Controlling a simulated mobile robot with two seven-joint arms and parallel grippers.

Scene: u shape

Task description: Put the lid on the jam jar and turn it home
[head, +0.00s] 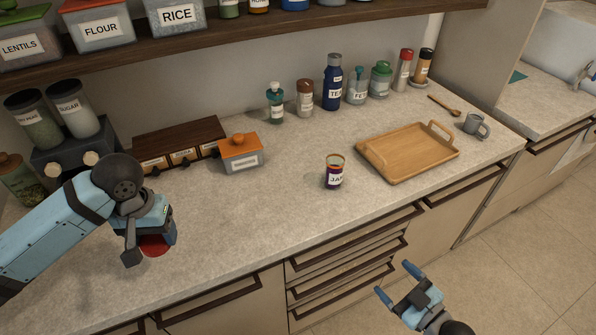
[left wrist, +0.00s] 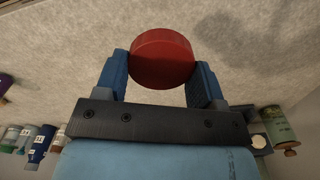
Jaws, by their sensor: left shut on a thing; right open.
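The jam jar (head: 334,172) stands upright and open on the counter, left of the wooden tray. Its label reads JAM and it has dark contents. My left gripper (head: 153,240) is over the left part of the counter, well to the left of the jar. It is shut on the red lid (head: 154,246), which also shows between the two blue fingers in the left wrist view (left wrist: 163,58). My right gripper (head: 398,283) is open and empty, low in front of the drawers, below and right of the jar.
A wooden tray (head: 408,152) lies right of the jar. An orange-lidded container (head: 240,153) and a dark drawer box (head: 180,144) stand behind left. Several bottles, including a blue one (head: 333,83), line the wall. The counter between the left gripper and jar is clear.

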